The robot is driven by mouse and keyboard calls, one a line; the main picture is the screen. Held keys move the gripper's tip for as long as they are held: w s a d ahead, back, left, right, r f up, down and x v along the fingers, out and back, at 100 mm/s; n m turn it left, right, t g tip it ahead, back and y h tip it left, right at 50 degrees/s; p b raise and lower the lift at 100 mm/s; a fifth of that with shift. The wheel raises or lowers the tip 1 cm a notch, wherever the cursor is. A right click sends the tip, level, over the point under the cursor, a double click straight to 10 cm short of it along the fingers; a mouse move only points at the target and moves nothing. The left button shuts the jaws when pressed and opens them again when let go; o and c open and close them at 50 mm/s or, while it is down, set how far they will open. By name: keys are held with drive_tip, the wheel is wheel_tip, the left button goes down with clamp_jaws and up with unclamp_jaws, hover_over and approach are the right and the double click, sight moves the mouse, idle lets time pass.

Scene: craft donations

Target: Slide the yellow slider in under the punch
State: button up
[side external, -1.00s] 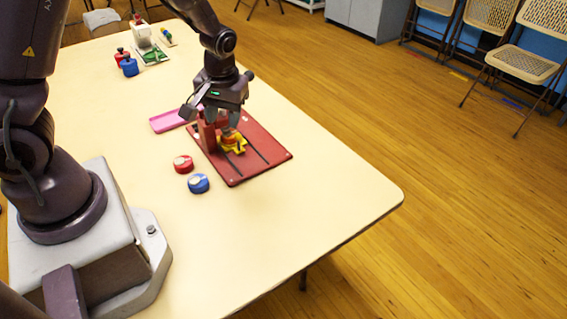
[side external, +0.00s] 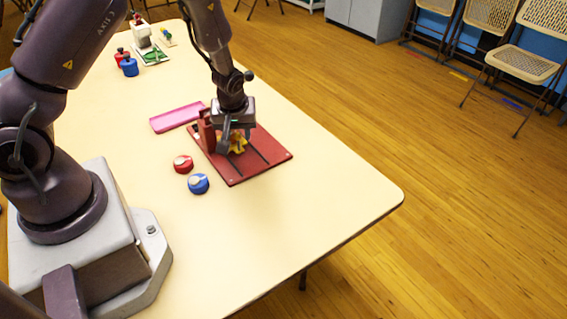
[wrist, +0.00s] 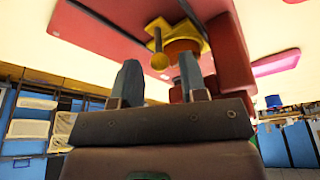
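The yellow slider (side external: 238,145) sits on the red base plate (side external: 262,162), partly hidden behind my gripper in the side view. In the wrist view the slider (wrist: 187,28) shows a round yellow knob (wrist: 160,61) on a short stem and an orange round piece (wrist: 182,47) beside it. The red punch post (side external: 207,131) rises at the plate's left end; it also shows in the wrist view (wrist: 231,55). My gripper (wrist: 160,62) is open, with the knob seen between its two separated fingertips. I cannot tell whether they touch it.
A red round piece (side external: 183,164) and a blue one (side external: 199,184) lie in front of the plate. A pink tray (side external: 177,117) lies behind it. The table right of the plate is clear.

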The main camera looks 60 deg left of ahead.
drive_tip(key=shift+f, duration=0.45)
drive_tip(key=shift+c, duration=0.4)
